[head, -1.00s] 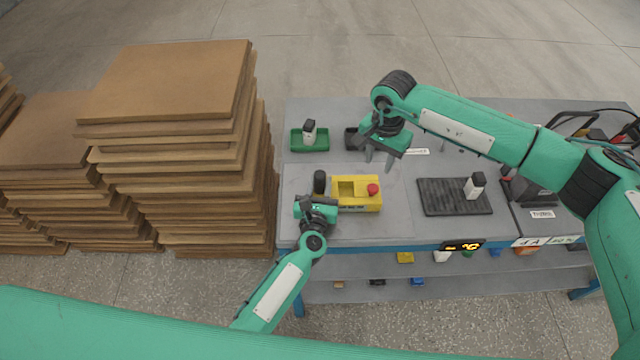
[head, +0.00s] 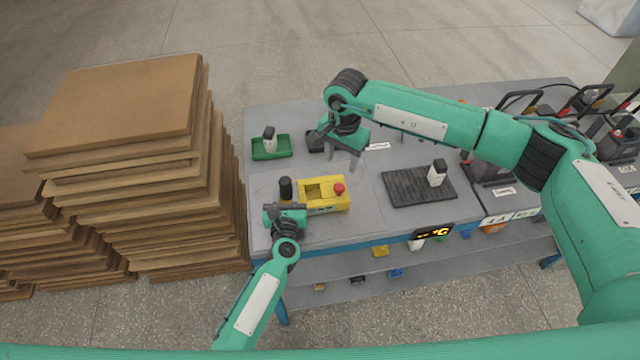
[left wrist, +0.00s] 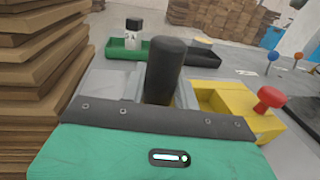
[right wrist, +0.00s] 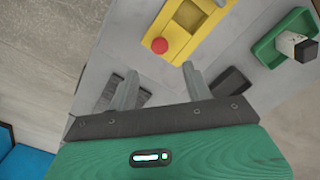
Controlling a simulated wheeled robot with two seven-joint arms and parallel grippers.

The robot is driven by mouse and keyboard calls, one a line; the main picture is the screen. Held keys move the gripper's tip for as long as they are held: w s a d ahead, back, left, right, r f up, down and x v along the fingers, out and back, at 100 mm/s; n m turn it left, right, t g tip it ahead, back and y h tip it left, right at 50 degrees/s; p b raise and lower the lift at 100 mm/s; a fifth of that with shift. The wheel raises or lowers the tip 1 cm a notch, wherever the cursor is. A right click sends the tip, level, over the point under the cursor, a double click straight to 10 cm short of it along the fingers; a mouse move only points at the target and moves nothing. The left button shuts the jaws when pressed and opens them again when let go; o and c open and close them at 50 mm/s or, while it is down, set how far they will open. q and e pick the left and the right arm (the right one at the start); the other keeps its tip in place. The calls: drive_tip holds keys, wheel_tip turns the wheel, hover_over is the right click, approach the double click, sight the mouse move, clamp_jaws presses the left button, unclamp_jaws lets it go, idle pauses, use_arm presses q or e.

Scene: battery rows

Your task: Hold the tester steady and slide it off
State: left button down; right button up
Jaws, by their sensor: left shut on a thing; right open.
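The yellow tester (head: 324,207) with a red button (head: 338,188) sits on the grey table. A black upright cylinder (head: 285,188) stands at its left end; whether it is joined to the tester is unclear. My left gripper (head: 286,206) is shut on this black cylinder, which stands between its fingers in the left wrist view (left wrist: 165,70). My right gripper (head: 341,160) is open and empty, above the table behind the tester. The right wrist view shows the tester (right wrist: 185,30) beyond its spread fingers (right wrist: 160,85), with nothing between them.
A green tray (head: 257,155) with a white, black-topped battery (head: 270,140) stands behind left, beside a small black tray (head: 316,143). A black mat (head: 400,195) with another battery (head: 437,175) lies to the right. Stacked brown boards (head: 125,100) stand left of the table.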

sight(339, 186)
wheel_tip(339, 186, down, 10)
drive_tip(key=m, duration=2.2)
drive_tip(key=shift+m, duration=0.3)
drive_tip(key=shift+c, duration=0.3)
